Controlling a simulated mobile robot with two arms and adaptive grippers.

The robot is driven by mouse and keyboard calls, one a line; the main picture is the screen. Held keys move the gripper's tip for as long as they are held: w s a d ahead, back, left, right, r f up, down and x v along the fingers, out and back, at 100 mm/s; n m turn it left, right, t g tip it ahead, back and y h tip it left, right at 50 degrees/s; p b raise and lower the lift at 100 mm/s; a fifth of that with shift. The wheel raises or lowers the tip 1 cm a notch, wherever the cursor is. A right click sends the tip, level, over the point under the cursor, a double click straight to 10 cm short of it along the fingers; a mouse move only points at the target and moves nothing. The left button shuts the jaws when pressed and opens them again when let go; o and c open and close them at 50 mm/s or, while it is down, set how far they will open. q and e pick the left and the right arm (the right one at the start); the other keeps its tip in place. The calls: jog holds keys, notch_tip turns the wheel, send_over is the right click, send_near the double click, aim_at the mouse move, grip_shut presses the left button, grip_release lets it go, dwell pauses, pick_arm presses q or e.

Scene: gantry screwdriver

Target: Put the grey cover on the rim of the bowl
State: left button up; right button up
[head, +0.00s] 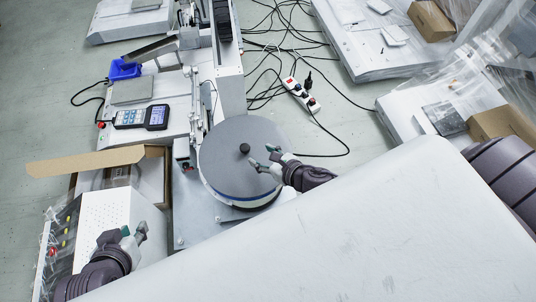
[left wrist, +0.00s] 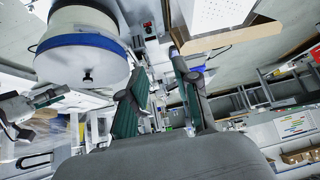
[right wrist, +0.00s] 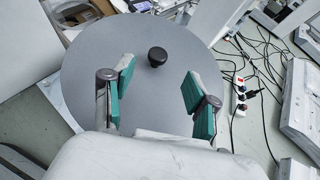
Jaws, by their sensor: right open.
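The grey cover (head: 228,138) is a wide flat disc with a black knob (head: 245,148) at its middle. It lies over the white bowl with a blue band (head: 250,202), hiding the bowl's opening. I cannot tell whether it sits exactly on the rim all round. My right gripper (head: 268,160) is open over the cover, beside the knob. In the right wrist view the knob (right wrist: 157,56) is beyond the parted fingertips, apart from them. My left gripper (head: 138,235) is open and empty, well away from the bowl. In the left wrist view the bowl (left wrist: 80,20) appears inverted, with the knob pointing down.
A perforated white box (head: 110,215) is near my left gripper, with an open cardboard box (head: 150,170) behind it. A handheld meter (head: 142,117) lies on the bench. A power strip (head: 300,93) and black cables are on the floor to the right.

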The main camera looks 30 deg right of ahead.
jog(key=shift+v, duration=0.85)
pick_arm(q)
jog(key=shift+s+a+f+g, duration=0.25)
jog(key=shift+s+g, duration=0.1)
jog(key=shift+s, duration=0.2)
jog(key=shift+s+a+f+g, duration=0.1)
jog(key=shift+s+f+g, duration=0.1)
jog(key=shift+s+g, duration=0.25)
pick_arm(e)
jog(key=s+r+n+g+h, duration=0.1)
jog(key=s+r+n, duration=0.3)
jog(key=n, duration=1.3)
jog(key=s+d+r+n+g+h, duration=0.1)
jog(key=s+r+n+g, duration=0.3)
jog(key=n, duration=1.3)
jog(key=s+r+h, duration=0.1)
jog(key=s, duration=0.1)
jog(key=shift+s+r, duration=0.25)
jog(key=shift+s, duration=0.05)
pick_arm(q)
jog(key=shift+s, duration=0.1)
pick_arm(e)
jog(key=shift+n, duration=0.3)
